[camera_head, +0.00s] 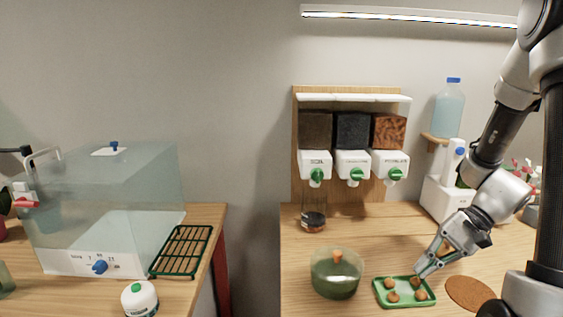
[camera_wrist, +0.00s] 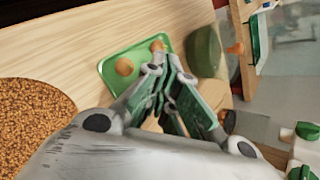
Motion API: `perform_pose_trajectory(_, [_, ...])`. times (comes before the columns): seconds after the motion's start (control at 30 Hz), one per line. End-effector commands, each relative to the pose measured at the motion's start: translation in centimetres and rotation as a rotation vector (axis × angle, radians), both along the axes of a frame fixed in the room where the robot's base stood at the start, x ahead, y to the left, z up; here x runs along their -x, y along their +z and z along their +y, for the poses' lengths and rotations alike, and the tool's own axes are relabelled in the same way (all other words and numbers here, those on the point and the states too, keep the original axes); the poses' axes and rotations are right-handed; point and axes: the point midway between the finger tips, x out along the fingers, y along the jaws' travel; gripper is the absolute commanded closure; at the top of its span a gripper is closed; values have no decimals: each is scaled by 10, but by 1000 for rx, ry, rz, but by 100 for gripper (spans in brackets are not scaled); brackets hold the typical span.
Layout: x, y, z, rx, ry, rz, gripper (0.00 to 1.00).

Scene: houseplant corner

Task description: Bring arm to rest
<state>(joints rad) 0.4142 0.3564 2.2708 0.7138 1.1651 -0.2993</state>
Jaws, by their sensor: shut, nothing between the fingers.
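My gripper (camera_head: 422,272) is shut and empty. In the head view it hangs over the right edge of a green tray (camera_head: 404,304) on the right-hand table, its fingers pointing down and left. In the wrist view the closed fingers (camera_wrist: 167,62) overlap the tray (camera_wrist: 108,72) and hide part of it. Several small brown round pieces (camera_head: 393,297) lie in the tray. Whether the fingertips touch the tray or a piece cannot be told.
A green round jar (camera_head: 335,280) stands left of the tray, a brown round mat (camera_head: 469,292) right of it. Dispensers (camera_head: 352,163) hang behind, with a glass (camera_head: 313,219) below. A white machine (camera_head: 446,195) stands back right. A gap separates the left table with its clear box (camera_head: 110,205).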

Motion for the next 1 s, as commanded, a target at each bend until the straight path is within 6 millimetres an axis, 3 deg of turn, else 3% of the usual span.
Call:
perform_pose_trajectory(0.2, [45,50,-39,386,187,-101,100])
perform_pose_trajectory(0.43, [66,111,-66,705,347,-355,100])
perform_pose_trajectory(0.73, [83,169,-52,840,436,-679,100])
perform_pose_trajectory(1.0, [83,180,-43,839,453,-744,100])
